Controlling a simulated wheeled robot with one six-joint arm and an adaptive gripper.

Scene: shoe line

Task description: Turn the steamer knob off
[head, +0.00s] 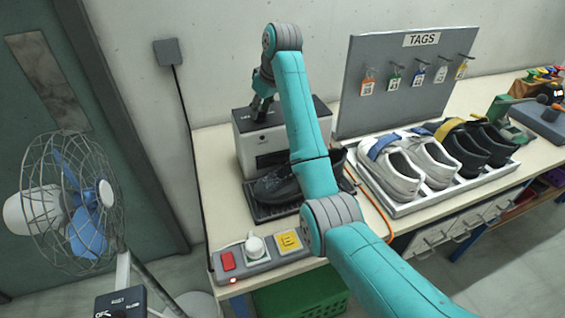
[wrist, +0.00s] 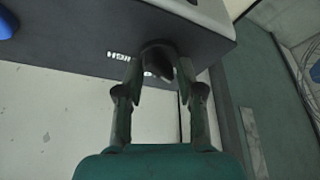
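The steamer (head: 262,143) is a pale box with a dark top at the back left of the bench. My gripper (head: 262,108) reaches down to its top at the left end, partly hidden by my arm. In the wrist view, the dark round knob (wrist: 159,62) sits between the two fingertips of my gripper (wrist: 160,75), one finger on each side and close against it. White lettering reading HIGH shows upside down beside the knob. The knob's pointer cannot be made out. In the head view the knob is hidden behind the gripper.
A dark shoe (head: 277,187) lies on a black mat before the steamer. A power strip (head: 260,262) sits at the bench's front left. A shoe tray (head: 408,208) and a tag board (head: 372,110) are to the right. A fan (head: 70,205) stands on the left.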

